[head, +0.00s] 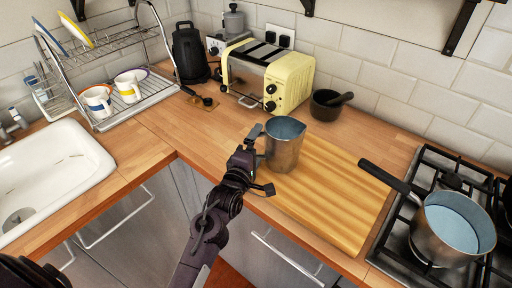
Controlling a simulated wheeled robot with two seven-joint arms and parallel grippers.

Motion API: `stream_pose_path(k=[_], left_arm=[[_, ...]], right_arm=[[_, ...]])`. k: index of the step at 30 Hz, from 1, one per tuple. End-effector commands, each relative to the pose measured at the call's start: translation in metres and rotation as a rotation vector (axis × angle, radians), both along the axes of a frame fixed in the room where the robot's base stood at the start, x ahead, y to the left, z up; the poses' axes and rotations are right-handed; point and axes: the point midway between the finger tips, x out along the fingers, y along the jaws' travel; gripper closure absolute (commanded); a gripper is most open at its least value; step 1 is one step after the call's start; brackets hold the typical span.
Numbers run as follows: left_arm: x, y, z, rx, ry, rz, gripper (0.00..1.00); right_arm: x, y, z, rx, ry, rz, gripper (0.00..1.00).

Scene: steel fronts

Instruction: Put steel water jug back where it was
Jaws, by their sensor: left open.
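The steel water jug (285,146) stands upright at the left end of the wooden chopping board (335,200), in front of the yellow toaster. My left gripper (261,160) is open at the jug's left side, one finger toward the jug's upper part and the other near its base. I cannot tell whether the fingers touch the jug. The jug's handle is not clearly visible behind the gripper. My right gripper is not in view.
A dish rack (128,108) and white sink (58,172) are at left. The worktop left of the jug is clear.

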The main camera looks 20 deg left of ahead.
Motion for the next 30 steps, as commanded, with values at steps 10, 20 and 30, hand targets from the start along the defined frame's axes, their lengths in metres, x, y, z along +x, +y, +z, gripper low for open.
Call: stream_pose_path(k=[10,20,30], left_arm=[[-0.030,0.001,-0.001,0.000,0.002,0.000,0.00],[-0.095,0.004,0.000,-0.001,0.003,0.001,0.00],[-0.120,0.005,0.003,-0.001,0.000,0.000,0.00]], right_arm=[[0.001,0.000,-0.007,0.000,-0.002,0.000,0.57],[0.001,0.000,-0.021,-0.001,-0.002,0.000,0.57],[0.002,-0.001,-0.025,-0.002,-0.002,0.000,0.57]])
